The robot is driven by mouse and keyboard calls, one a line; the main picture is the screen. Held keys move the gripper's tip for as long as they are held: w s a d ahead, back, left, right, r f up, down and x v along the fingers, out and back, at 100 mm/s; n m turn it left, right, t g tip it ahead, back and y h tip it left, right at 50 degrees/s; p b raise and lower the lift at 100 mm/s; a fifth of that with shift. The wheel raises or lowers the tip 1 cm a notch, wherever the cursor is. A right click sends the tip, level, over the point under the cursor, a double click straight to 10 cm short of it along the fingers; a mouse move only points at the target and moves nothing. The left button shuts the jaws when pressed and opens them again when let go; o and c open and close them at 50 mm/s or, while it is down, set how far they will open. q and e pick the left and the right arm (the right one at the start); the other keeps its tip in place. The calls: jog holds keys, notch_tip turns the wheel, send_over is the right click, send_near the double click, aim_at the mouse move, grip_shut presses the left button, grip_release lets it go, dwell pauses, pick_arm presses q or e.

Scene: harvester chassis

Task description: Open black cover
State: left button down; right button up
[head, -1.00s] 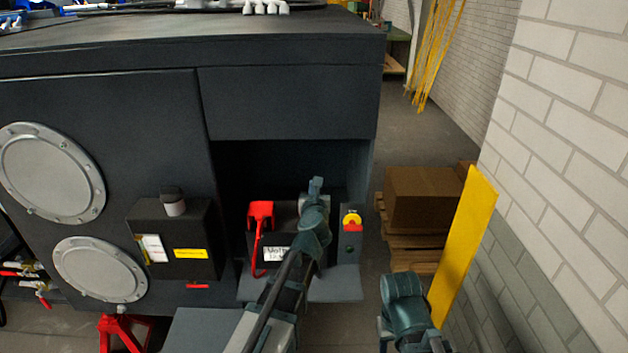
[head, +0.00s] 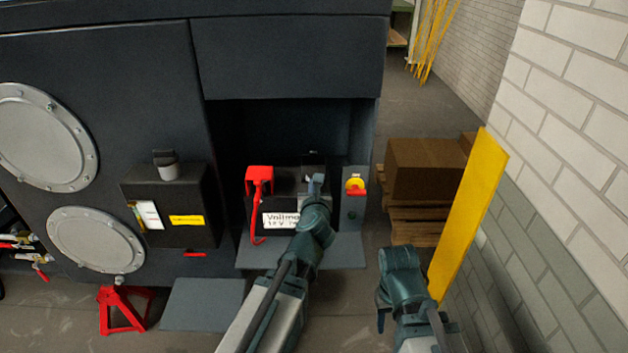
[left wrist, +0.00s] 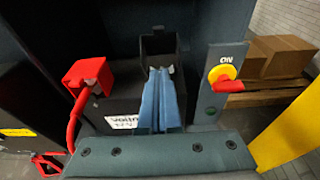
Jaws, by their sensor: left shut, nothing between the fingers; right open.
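The black cover (head: 313,160) sits on the right of the battery (head: 283,220) in the recess of the dark chassis. In the left wrist view the black cover (left wrist: 158,44) stands raised, its hollow side facing me. My left gripper (head: 316,184) is shut and empty, just in front of the cover; its blue fingers (left wrist: 159,85) hide part of the battery top in the left wrist view. I cannot tell whether they touch the cover. My right gripper (head: 384,312) is open and empty, low on the right, away from the battery.
A red cover (head: 259,174) with a red cable sits on the battery's left. A yellow-and-red switch (head: 355,185) is on a panel close to the right. Cartons (head: 428,169) on a pallet, a yellow board (head: 468,215) and a brick wall (head: 580,80) stand at right.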

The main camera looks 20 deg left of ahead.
aim_at(314, 152)
pick_arm(q)
jog(key=b+x, duration=0.1)
jog(key=x, duration=0.7)
jog(key=shift+w+a+f+b, duration=0.1)
jog(key=shift+w+b, duration=0.25)
jog(key=shift+b, duration=0.05)
jog(key=shift+w+a+r+p, duration=0.25)
jog(key=shift+w+r+p, duration=0.65)
jog(key=shift+p, duration=0.05)
jog(key=shift+w+a+r, duration=0.1)
jog(key=shift+w+r, duration=0.15)
jog(key=shift+w, duration=0.25)
jog(key=shift+w+a+r+p, duration=0.15)
jog(key=shift+w+p, duration=0.1)
jog(key=shift+p, duration=0.1)
jog(key=shift+w+a+r+p, duration=0.15)
jog(key=shift+w+r+p, duration=0.1)
jog(key=shift+w, duration=0.35)
jog(key=shift+w+a+r+p, duration=0.15)
jog(key=shift+w+r+p, duration=0.05)
jog(key=shift+w, duration=0.35)
jog(key=shift+r+x, duration=0.2)
jog(key=shift+x, duration=0.65)
jog(key=shift+r+x, duration=0.2)
jog(key=shift+x, duration=0.65)
jog(key=shift+s+r, duration=0.1)
